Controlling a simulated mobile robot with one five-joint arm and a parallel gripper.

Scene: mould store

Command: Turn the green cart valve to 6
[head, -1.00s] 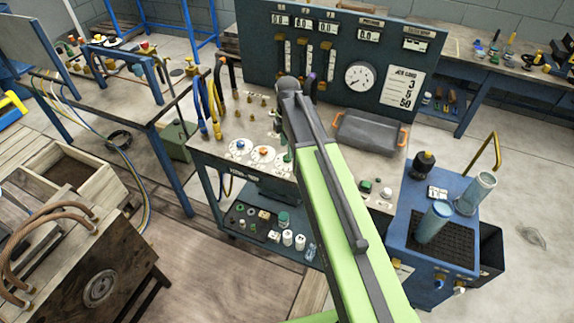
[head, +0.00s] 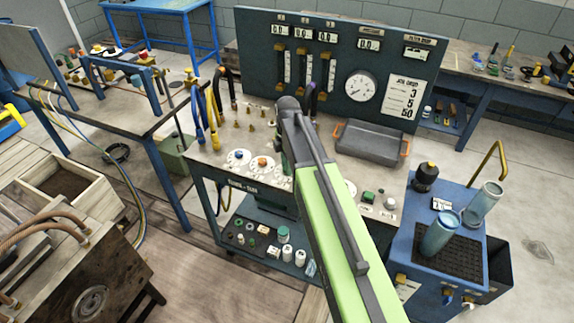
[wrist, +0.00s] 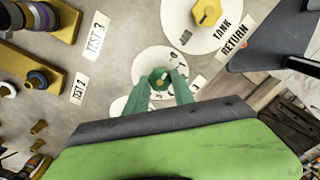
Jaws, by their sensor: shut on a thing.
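The green valve (wrist: 160,79) is a small green knob on a round white dial (wrist: 143,61) in the wrist view. My gripper (wrist: 166,84) has its green fingers around the knob and is shut on it. A pale mark shows on top of the knob. The dial's numbers are partly covered by the fingers and too small to read surely. In the head view my arm hides the valve and most of the gripper.
A yellow knob (wrist: 206,12) sits on a neighbouring dial by a "TANK RETURN" label (wrist: 228,38). In the head view, blue (head: 238,155) and orange (head: 262,162) knobs stand left of my arm. A grey tray (head: 372,143) and a gauge panel (head: 345,60) lie beyond.

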